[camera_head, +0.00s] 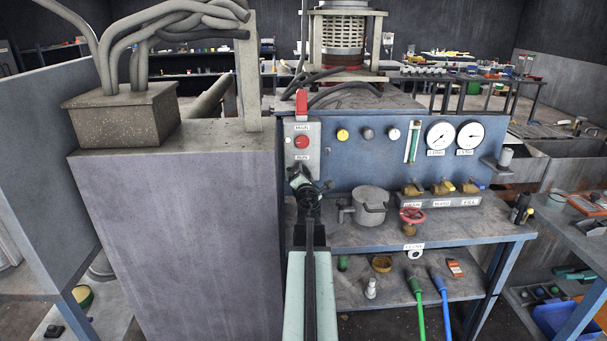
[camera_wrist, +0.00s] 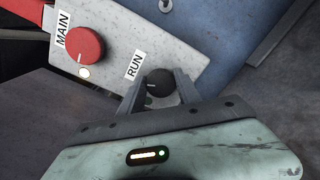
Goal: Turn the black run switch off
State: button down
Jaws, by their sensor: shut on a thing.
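The black run switch (camera_wrist: 160,84) is a round knob on the pale switch box, beside the label RUN, in the wrist view. A short light mark shows on its face. My gripper (camera_wrist: 158,88) is shut on the knob, one finger on each side of it. In the head view my gripper (camera_head: 302,180) is at the lower part of the switch box (camera_head: 291,135) and hides the knob. The red main knob (camera_head: 302,142) sits above it, and it also shows at the upper left of the wrist view (camera_wrist: 76,44).
A grey cabinet (camera_head: 180,230) stands close on the left of my arm. To the right, the blue panel (camera_head: 360,172) carries lamps and two gauges (camera_head: 455,137). A lidded metal pot (camera_head: 370,205) and a red valve wheel (camera_head: 412,215) stand on the bench near my gripper.

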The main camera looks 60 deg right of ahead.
jog(key=shift+f+m, duration=0.1)
jog(key=shift+m, duration=2.2)
jog(key=c, duration=0.8)
grip_release()
jog(key=shift+c, duration=0.2)
